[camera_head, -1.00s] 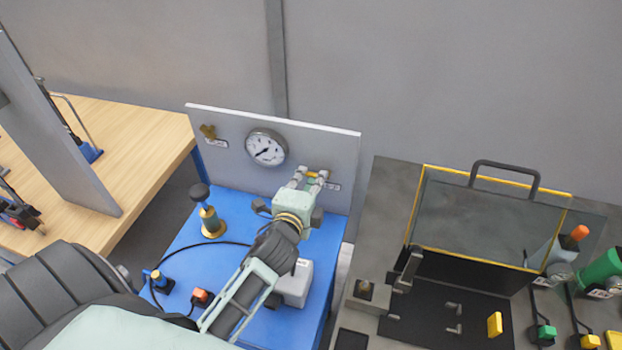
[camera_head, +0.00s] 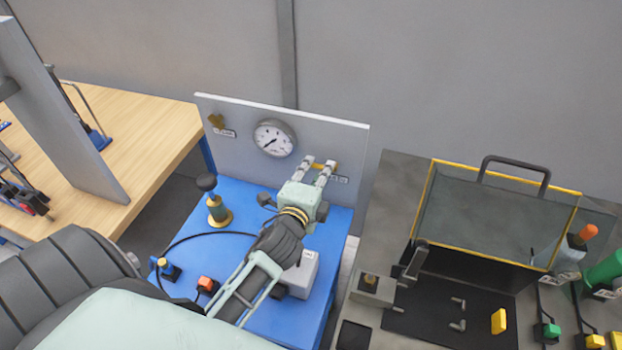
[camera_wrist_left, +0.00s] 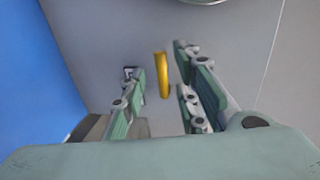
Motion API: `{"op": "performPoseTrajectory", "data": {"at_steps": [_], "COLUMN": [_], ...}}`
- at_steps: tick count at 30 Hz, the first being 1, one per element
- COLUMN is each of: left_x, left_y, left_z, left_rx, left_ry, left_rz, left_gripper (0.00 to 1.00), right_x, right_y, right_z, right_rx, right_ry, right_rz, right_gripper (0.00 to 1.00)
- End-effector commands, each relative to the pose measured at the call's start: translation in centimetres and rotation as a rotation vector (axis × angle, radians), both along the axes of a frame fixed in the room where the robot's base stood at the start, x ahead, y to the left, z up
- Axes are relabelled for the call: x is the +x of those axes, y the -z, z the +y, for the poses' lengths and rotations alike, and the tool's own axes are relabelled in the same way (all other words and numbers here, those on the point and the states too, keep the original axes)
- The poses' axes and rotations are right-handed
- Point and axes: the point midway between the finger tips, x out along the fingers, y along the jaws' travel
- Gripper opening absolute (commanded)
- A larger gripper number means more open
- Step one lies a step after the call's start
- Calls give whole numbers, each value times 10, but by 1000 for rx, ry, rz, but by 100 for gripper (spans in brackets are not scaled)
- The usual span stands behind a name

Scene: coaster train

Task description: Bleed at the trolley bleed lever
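The trolley bleed lever (camera_head: 323,166) is a yellow bar on the grey upright panel (camera_head: 235,112) at the back of the blue trolley (camera_head: 185,222). In the left wrist view the lever (camera_wrist_left: 161,75) shows upright between my two green finger pads. My left gripper (camera_head: 319,166) is open in front of the panel, with one finger on each side of the lever. A gap shows on both sides of the lever, so the fingers look apart from it. A round pressure gauge (camera_head: 274,138) is on the panel left of the lever. My right gripper is out of view.
A brass fitting (camera_head: 215,121) sits on the panel's upper left. A black-knobbed brass valve (camera_head: 214,203), a grey box (camera_head: 303,274) and small connectors (camera_head: 166,269) stand on the trolley. A grey bench with a yellow-edged clear guard (camera_head: 495,211) is at right.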

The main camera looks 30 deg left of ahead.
Motion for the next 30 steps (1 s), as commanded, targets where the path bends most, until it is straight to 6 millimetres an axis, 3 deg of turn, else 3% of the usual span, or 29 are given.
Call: {"op": "performPoseTrajectory", "data": {"at_steps": [9,15,21,30], "left_x": [-62,-93,-106,-107], "left_y": [-11,-18,-21,-22], "left_z": [-16,-24,-27,-27], "left_rx": [-3,-3,-1,-1], "left_ry": [0,-1,-1,-1], "left_rz": [4,3,2,1], "left_gripper": [29,29,29,29], "right_x": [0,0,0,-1], "right_y": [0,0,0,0], "right_z": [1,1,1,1], "right_rx": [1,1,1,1], "right_ry": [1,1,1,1], "right_rz": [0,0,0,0], "right_gripper": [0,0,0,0]}}
